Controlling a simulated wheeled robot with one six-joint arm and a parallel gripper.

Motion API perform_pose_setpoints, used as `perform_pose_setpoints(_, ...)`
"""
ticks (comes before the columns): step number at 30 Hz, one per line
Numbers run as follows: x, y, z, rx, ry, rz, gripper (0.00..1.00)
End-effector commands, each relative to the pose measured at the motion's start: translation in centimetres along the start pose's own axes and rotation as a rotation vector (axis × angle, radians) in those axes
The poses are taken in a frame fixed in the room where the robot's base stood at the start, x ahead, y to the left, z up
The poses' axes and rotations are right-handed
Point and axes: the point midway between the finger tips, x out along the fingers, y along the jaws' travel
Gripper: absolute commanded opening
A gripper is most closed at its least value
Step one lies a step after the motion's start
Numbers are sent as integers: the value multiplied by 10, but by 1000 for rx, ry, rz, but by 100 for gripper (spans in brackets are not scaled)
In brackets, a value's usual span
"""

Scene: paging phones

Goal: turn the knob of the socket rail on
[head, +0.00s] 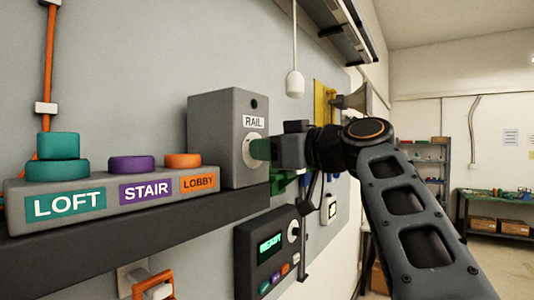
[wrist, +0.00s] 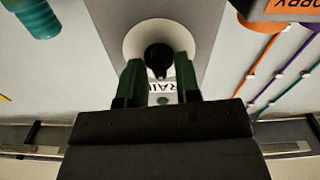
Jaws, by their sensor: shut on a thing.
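The socket rail's grey box (head: 215,135), labelled RAIL, stands on a dark shelf against the wall. A small lamp above the label looks dark. Its front has a pale round dial plate (head: 248,150), which also shows in the wrist view (wrist: 133,45). The black knob (wrist: 158,55) sits at the plate's centre, between my green fingertips. My gripper (head: 260,149) reaches in from the right and is shut on the knob; it also shows in the wrist view (wrist: 158,72). In the head view the fingers hide the knob, so its pointer direction cannot be told there.
Left of the box is a unit with LOFT (head: 65,203), STAIR (head: 145,188) and LOBBY (head: 198,182) labels and coloured buttons. The dark shelf (head: 150,217) runs beneath. A READY panel (head: 268,248) hangs below my gripper. A white pendant (head: 294,83) hangs above.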

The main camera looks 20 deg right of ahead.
Motion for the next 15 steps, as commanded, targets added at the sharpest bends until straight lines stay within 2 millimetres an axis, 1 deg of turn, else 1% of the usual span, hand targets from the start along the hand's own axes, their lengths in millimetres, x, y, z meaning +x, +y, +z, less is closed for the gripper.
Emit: perform_pose_setpoints(15,0,3,0,487,2,1,7)
